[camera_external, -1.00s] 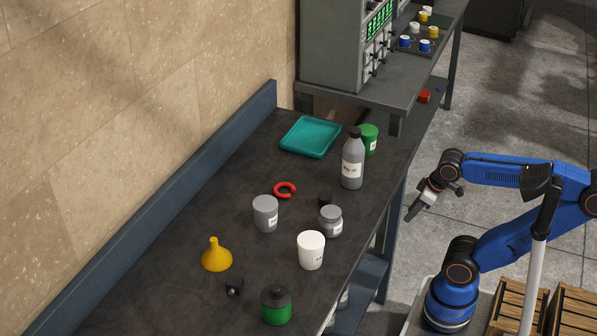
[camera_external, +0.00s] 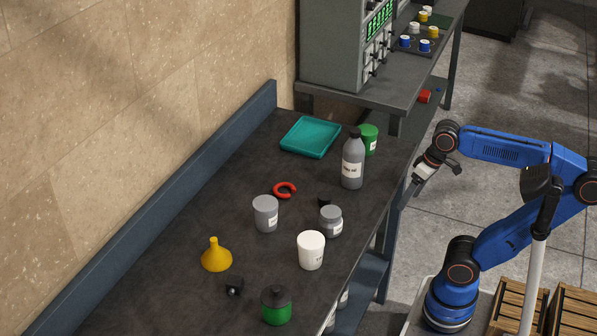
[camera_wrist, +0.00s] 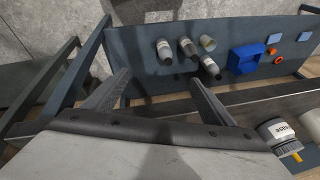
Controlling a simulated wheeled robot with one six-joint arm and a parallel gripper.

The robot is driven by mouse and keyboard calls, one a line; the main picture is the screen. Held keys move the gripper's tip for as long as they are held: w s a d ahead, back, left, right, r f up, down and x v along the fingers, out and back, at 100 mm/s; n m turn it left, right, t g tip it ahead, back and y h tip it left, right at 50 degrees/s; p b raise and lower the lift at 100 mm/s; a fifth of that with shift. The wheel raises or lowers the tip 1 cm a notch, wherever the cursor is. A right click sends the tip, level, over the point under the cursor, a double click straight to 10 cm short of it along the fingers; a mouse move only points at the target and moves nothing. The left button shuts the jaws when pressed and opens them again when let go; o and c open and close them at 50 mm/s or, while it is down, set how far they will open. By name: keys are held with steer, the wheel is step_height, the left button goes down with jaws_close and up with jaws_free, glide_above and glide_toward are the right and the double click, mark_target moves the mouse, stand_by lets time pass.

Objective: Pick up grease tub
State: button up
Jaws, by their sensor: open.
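Two grey containers on the workbench could be the grease tub: a squat lidded grey jar (camera_external: 331,222) near the right edge, and a wider grey tub (camera_external: 265,214) left of it. Both have pale labels. In the wrist view, a labelled grey container (camera_wrist: 278,134) shows at the lower right; its print is only partly legible. My gripper (camera_external: 414,190) is off the right side of the bench, apart from every object. Its two fingers also show in the wrist view (camera_wrist: 159,80), spread with nothing between them.
A white cup (camera_external: 311,250) stands close in front of the jar; a tall grey bottle (camera_external: 353,162) and green tub (camera_external: 369,138) stand behind. A yellow funnel (camera_external: 216,256), red ring (camera_external: 285,189) and teal tray (camera_external: 311,137) are farther left. A lower shelf holds bottles and a blue bin (camera_wrist: 246,58).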

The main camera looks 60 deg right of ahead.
steer(key=w+a+r+m+g, duration=0.1)
steer(key=w+a+r+m, duration=0.25)
steer(key=r, duration=0.55)
step_height(320, 180, up, 16)
steer(key=r+m+g+h, duration=0.1)
steer(key=m+g, duration=0.1)
steer(key=m, duration=1)
glide_above(331, 211)
step_height(331, 211, down, 18)
steer(key=shift+r, duration=0.2)
steer(key=c, duration=1.4)
